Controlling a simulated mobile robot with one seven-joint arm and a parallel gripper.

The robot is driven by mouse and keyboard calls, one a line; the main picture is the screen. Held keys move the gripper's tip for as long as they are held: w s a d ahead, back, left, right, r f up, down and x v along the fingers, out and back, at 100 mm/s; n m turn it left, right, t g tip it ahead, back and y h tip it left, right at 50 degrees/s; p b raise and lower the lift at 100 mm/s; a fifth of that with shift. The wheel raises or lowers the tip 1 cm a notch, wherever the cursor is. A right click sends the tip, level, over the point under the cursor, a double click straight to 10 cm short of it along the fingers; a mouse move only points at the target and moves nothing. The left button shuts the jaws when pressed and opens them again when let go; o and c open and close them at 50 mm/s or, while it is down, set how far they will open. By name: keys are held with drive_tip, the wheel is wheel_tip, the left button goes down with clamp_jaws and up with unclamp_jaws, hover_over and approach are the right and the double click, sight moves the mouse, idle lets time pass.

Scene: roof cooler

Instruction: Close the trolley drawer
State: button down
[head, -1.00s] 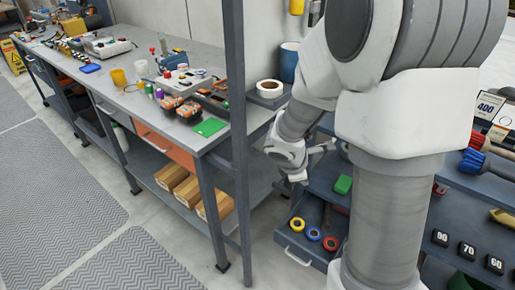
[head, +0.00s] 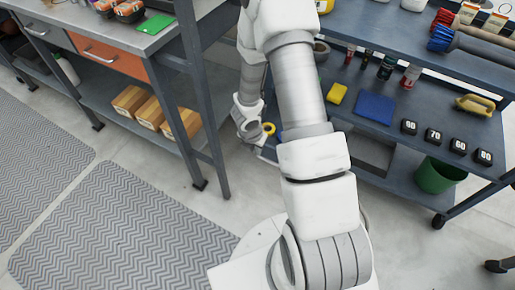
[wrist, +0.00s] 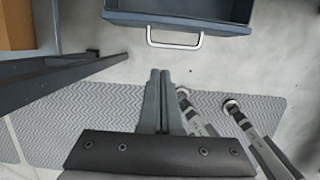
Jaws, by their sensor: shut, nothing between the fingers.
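The trolley drawer is blue-grey and pulled out. In the wrist view its front (wrist: 180,20) shows at the top, with part of the dark inside behind it. A pale bar handle (wrist: 174,43) is on that front. My gripper (wrist: 160,73) is shut and empty, its fingers together below the handle in the picture and apart from it. In the head view my gripper (head: 256,134) is beside the left end of the trolley (head: 405,88). My arm hides most of the drawer there.
A workbench with an orange drawer (head: 105,56) stands to the left. Its upright post (head: 203,100) is close to my gripper. Cardboard boxes (head: 157,112) lie on its lower shelf.

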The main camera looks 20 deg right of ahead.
drive_tip(key=w+d+f, duration=0.1)
drive_tip(key=f, duration=0.1)
drive_tip(key=w+d+f, duration=0.1)
drive_tip(key=f, duration=0.1)
drive_tip(key=w+d+f, duration=0.1)
drive_tip(key=shift+d+f+b, duration=0.3)
drive_tip(key=shift+d+f, duration=0.05)
drive_tip(key=shift+f, duration=0.05)
drive_tip(key=shift+w+d+f, duration=0.1)
drive_tip(key=shift+w+d, duration=0.1)
drive_tip(key=shift+d, duration=0.1)
drive_tip(key=shift+w+d+p, duration=0.1)
drive_tip(key=shift+w+p, duration=0.05)
drive_tip(key=shift+p, duration=0.2)
